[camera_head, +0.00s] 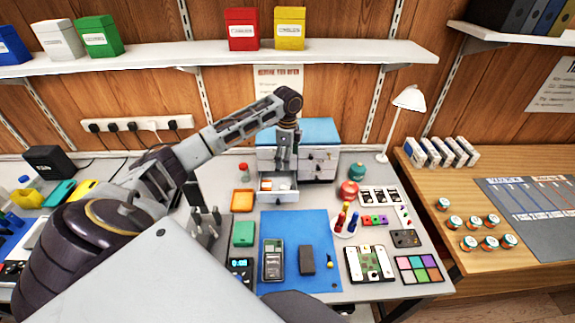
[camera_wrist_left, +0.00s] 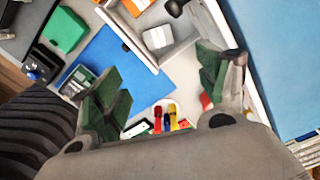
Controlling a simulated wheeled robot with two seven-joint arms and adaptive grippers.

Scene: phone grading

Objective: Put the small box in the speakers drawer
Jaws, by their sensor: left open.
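A small white box (camera_wrist_left: 157,38) lies inside an open drawer in the left wrist view. It also shows as a small pale shape (camera_head: 266,184) in the head view. The open drawer (camera_head: 279,197) is pulled out at the lower left of a grey drawer unit (camera_head: 318,164) with a blue top. Its wall also shows in the left wrist view (camera_wrist_left: 128,38). Any drawer label is too small to read. My left gripper (camera_head: 285,166) points down over the drawer. Its fingers (camera_wrist_left: 160,85) are apart, with nothing held between them. My right gripper does not show.
A blue mat (camera_head: 307,231) with a phone (camera_head: 273,260) and a dark block (camera_head: 306,260) lies in front of the drawer. An orange tray (camera_head: 242,201) is left of it. A red jar (camera_head: 348,191) and a cup of coloured tools (camera_head: 346,223) stand to the right.

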